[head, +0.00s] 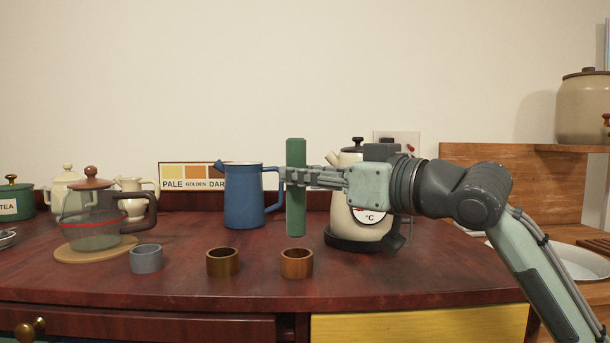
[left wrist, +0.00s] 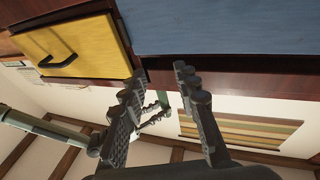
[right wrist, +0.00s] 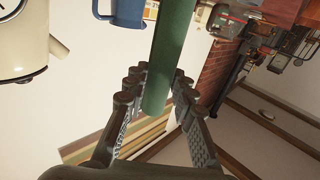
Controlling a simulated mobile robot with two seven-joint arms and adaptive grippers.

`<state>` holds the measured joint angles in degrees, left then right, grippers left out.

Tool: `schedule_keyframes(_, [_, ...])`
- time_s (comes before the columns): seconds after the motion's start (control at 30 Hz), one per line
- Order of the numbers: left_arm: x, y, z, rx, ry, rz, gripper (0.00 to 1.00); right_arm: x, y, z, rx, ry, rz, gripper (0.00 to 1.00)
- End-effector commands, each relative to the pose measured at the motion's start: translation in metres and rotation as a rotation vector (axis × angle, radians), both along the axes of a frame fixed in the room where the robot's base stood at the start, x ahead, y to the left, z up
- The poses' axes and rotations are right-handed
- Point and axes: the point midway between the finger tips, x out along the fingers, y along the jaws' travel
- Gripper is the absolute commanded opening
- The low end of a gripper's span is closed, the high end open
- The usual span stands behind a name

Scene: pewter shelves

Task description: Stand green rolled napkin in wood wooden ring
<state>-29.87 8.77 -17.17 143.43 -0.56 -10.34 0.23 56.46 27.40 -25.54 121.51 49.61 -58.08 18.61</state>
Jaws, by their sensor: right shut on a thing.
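The green rolled napkin (head: 296,214) is upright in the head view, a long plain cylinder. My right gripper (head: 297,178) is shut on it around its middle; the right wrist view also shows the napkin (right wrist: 175,45) between the fingers. The wooden ring (head: 297,264) stands on the counter, reddish brown with its opening up. The napkin's lower end appears just above and behind the ring in the picture, apart from it. My left gripper (left wrist: 163,75) shows only in the left wrist view, with its fingers apart and nothing between them.
A brown metallic ring (head: 222,263) and a grey ring (head: 146,259) stand to the left on the counter (head: 180,290). A blue pitcher (head: 243,200) and a cream kettle (head: 352,225) flank the napkin. A glass teapot (head: 92,230) stands far left.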

Motion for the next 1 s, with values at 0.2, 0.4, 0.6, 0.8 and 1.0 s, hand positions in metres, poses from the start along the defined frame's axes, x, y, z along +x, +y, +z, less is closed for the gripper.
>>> schedule_keyframes(0.2, [-0.005,-0.004,0.015,-0.039,-0.076,-0.010,0.31,0.000,0.000,-0.004,0.001,-0.001,0.000,0.00])
schedule_keyframes(0.4, [-0.012,-0.006,0.030,-0.074,-0.144,-0.021,0.31,0.000,0.000,-0.007,0.001,-0.001,0.000,0.00])
schedule_keyframes(0.6, [-0.016,-0.005,0.041,-0.102,-0.216,-0.021,0.31,0.000,0.000,-0.018,0.000,0.001,0.000,0.00])
schedule_keyframes(0.8, [-0.020,-0.001,0.051,-0.123,-0.285,-0.016,0.31,0.000,0.000,-0.033,0.000,0.000,-0.001,0.00])
schedule_keyframes(1.0, [-0.023,0.001,0.058,-0.136,-0.329,-0.013,0.31,0.000,0.000,-0.042,0.000,0.000,-0.001,0.00])
